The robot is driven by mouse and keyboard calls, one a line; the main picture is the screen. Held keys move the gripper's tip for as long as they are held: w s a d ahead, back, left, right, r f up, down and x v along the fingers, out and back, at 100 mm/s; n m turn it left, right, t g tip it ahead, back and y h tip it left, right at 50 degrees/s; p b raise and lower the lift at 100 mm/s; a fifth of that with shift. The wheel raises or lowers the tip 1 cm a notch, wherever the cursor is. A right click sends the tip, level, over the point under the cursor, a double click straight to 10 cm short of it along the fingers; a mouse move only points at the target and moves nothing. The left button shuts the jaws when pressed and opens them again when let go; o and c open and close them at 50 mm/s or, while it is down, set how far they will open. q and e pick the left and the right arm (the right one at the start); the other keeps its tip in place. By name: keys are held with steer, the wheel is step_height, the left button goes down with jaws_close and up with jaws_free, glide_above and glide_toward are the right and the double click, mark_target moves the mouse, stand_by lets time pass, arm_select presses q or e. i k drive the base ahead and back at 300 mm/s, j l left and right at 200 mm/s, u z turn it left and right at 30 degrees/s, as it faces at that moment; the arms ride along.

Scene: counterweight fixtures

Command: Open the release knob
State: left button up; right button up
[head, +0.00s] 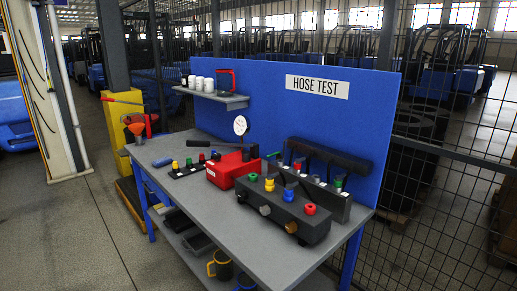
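A grey-topped workbench (205,218) with a blue back panel (300,125) marked HOSE TEST stands ahead in the head view. A red pump-like unit (222,172) sits mid-bench, with a dark lever (211,143) and a round white gauge (240,125) above it. A dark block (283,212) in front of it carries yellow, blue and red caps and round metal fittings on its front. A small green part (253,177) shows beside the red unit. I cannot tell which part is the release knob. Neither of my grippers is in view.
A rack of small coloured fittings (187,170) and a blue-handled item (163,162) lie on the bench's left. A dark rack (327,192) stands behind the block. A shelf (212,97) holds white cups. Wire fencing surrounds the back; floor (75,235) at left is clear.

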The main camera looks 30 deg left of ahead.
mark_target(216, 156)
steer(key=i+j+z, duration=0.15)
steer(key=j+z, duration=0.2)
steer(key=j, duration=0.4)
steer(key=i+j+z, duration=0.1)
steer(key=j+z, duration=0.3)
steer(key=j, duration=0.4)
steer(key=j+z, duration=0.35)
steer(key=j, duration=0.45)
steer(key=k+j, duration=0.1)
steer(key=j, duration=1.3)
steer(key=k+j+z, duration=0.1)
steer(key=j, duration=0.6)
steer(key=k+j, duration=0.15)
steer(key=j, duration=0.55)
